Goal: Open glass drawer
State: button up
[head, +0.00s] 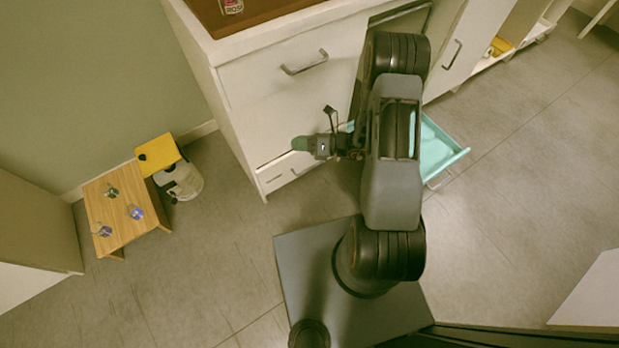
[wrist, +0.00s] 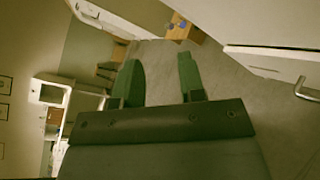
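A white cabinet with drawers stands at top centre in the head view. Its upper drawer front (head: 275,75) is shut and has a metal bar handle (head: 304,63). A low white drawer front (head: 284,171) shows beneath my gripper. A drawer with a teal inside (head: 440,148) stands pulled out to the right of my arm, which hides part of it. I cannot tell which is the glass drawer. My gripper (head: 299,143) is in front of the cabinet, pointing left. In the wrist view its green fingers (wrist: 158,60) are apart with nothing between them, and a handle (wrist: 307,90) lies to their right.
A brown countertop (head: 255,15) tops the cabinet. Grey floor (head: 230,250) is clear between the table and my base.

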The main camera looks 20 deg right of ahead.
jog(key=d+f+m+t+h+b, duration=0.4)
jog(key=f+m, duration=0.5)
jog(key=f, duration=0.6)
jog(key=m+t+h+b, duration=0.4)
jog(key=m+h, duration=0.2)
jog(key=m, duration=0.4)
send_near(310, 168)
jog(key=shift+f+b+x, duration=0.15)
jog(key=shift+b+x, duration=1.05)
jog(key=shift+x, duration=1.4)
jog(key=shift+f+b+x, duration=0.1)
jog(key=shift+b+x, duration=1.1)
jog(key=shift+x, duration=1.4)
jog(key=shift+s, duration=0.1)
jog(key=shift+c, duration=0.5)
grip_shut()
